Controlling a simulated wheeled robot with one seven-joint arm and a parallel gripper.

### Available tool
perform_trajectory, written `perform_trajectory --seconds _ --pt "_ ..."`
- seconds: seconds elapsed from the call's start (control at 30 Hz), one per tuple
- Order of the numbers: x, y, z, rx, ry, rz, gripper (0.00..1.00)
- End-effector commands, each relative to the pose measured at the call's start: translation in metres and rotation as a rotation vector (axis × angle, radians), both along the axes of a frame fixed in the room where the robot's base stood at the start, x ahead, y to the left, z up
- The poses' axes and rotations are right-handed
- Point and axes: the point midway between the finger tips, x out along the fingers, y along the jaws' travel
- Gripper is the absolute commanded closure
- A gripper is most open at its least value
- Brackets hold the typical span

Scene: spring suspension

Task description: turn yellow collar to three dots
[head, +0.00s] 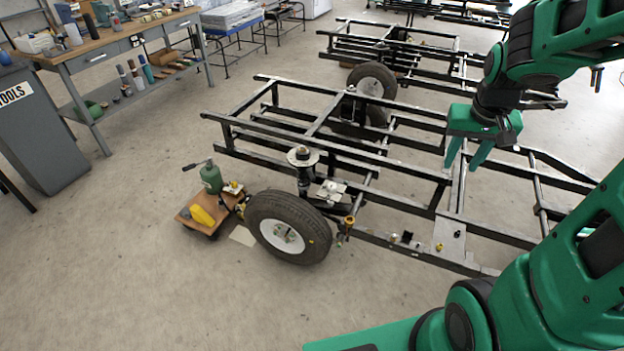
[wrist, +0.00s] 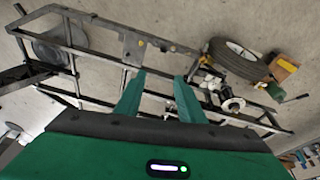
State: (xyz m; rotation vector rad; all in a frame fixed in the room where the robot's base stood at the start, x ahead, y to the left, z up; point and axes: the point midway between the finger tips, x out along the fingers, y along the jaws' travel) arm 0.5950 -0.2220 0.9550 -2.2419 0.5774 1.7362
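My green gripper (head: 464,160) is above the right part of the black frame, with its two fingers apart and nothing between them. It also shows open in the wrist view (wrist: 160,80). A suspension strut with a round pale top plate (head: 302,156) stands beside the near wheel (head: 289,228), well left of my gripper. Small yellow pieces (head: 439,247) sit on a plate of the frame. I cannot tell which yellow part is the collar, and no dots are readable.
The black tube frame (head: 400,202) fills the middle. A workbench (head: 110,45) and tool cabinet (head: 40,135) stand far left. The front-left floor is clear.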

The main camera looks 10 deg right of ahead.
Motion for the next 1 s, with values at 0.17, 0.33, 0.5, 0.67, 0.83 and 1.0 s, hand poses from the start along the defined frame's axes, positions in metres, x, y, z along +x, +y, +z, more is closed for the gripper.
perform_trajectory --seconds 0.17,0.33,0.5,0.67,0.83,1.0 --pt "0.082 -0.009 -0.022 -0.062 -0.096 0.053 0.64" --pt "0.158 -0.009 -0.046 -0.111 -0.200 0.107 0.64" --pt "0.228 -0.001 -0.076 -0.145 -0.308 0.161 0.64" --pt "0.288 0.015 -0.109 -0.167 -0.413 0.213 0.64" --pt "0.343 0.036 -0.148 -0.179 -0.526 0.265 0.64" --pt "0.387 0.063 -0.191 -0.178 -0.643 0.312 0.64"
